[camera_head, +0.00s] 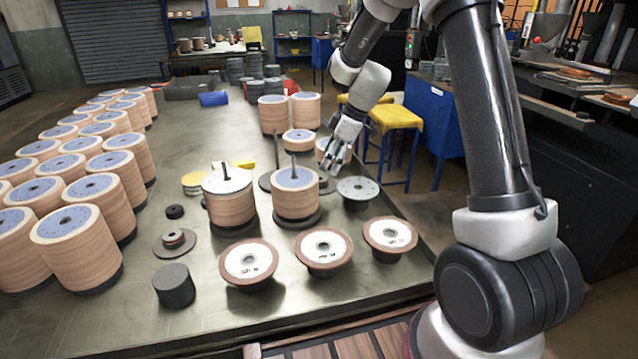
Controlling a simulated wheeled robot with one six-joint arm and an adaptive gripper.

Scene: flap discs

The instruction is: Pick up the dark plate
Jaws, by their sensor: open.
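My gripper (331,162) is open at the end of my arm, above the back right part of the table. It is in front of a short tan stack (333,146), and I see nothing between its fingers. A flat dark round plate (174,244) with a small hub lies on the table at front left, well apart from my gripper. Another dark plate (266,182) is partly hidden between two tan stacks. A grey-green disc with holes (358,189) sits on a dark base just below and right of my gripper. I cannot tell which is the task's plate.
Two tan disc stacks with upright rods (228,196) (295,196) stand mid-table. Three brown-rimmed white discs (248,262) (324,248) (390,235) line the front. A black cylinder (174,286) stands front left. Many tan stacks (77,247) fill the left. A yellow stool (396,117) is beyond the right edge.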

